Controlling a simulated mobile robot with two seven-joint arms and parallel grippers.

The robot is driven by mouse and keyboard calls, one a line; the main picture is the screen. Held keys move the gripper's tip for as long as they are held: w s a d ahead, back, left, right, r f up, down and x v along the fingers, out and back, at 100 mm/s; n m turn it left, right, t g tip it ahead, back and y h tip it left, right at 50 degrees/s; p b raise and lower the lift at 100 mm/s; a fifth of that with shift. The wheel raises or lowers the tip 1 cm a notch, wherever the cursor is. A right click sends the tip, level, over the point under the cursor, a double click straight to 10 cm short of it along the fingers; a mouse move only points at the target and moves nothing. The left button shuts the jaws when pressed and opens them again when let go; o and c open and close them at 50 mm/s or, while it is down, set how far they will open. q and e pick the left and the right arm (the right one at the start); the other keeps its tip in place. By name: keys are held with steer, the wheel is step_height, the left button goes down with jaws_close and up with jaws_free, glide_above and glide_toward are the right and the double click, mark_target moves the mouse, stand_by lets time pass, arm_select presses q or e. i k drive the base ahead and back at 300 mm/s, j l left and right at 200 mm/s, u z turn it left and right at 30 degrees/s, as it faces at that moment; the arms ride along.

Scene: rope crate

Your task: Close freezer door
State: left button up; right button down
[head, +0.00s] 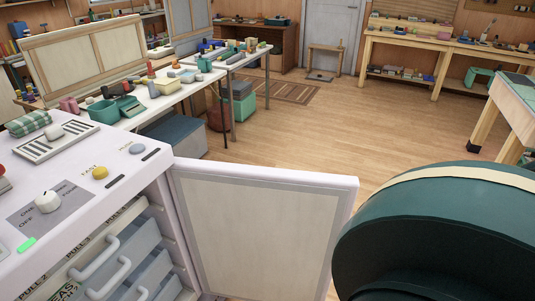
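A white freezer (128,170) stands close in front of me at the lower left, cut off by the picture's edges. Its door (262,235) is wide open, swung out to the right, with its pale inner panel facing me. The door joins the cabinet along the door's left edge. Inside the cabinet, several pull-out drawers (150,240) with light handles show. The door's lower end is outside the picture. Neither of my grippers is in view, so their states and distances from the door are hidden.
A dial (48,201), a yellow button (100,172) and a vented tray (56,143) are on the freezer top. Cluttered tables (135,123) stand behind it. Workbenches (405,43) line the back right. The wooden floor (310,130) beyond the door is mostly clear.

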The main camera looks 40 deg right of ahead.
mark_target(261, 245)
steer(key=k+l+u, duration=0.1)
steer(key=k+l, duration=0.15)
steer(key=l, duration=0.15)
steer(key=k+l+u, duration=0.1)
steer(key=k+l, duration=0.15)
steer(key=l, duration=0.2)
steer(key=k+l+u, duration=0.2)
steer(key=l, duration=0.25)
steer(key=k+l+u, duration=0.2)
steer(key=l, duration=0.25)
steer(key=k+l+u, duration=0.15)
steer(key=l, duration=0.2)
steer(key=k+l+u, duration=0.15)
steer(key=l, duration=0.2)
steer(key=k+l+u, duration=0.15)
steer(key=l, duration=0.15)
steer(key=l+u, duration=0.35)
steer(key=l, duration=0.75)
steer(key=l+u, duration=0.25)
steer(key=l, duration=0.8)
steer(key=k+l, duration=0.1)
steer(key=k, duration=0.15)
steer(key=u, duration=0.05)
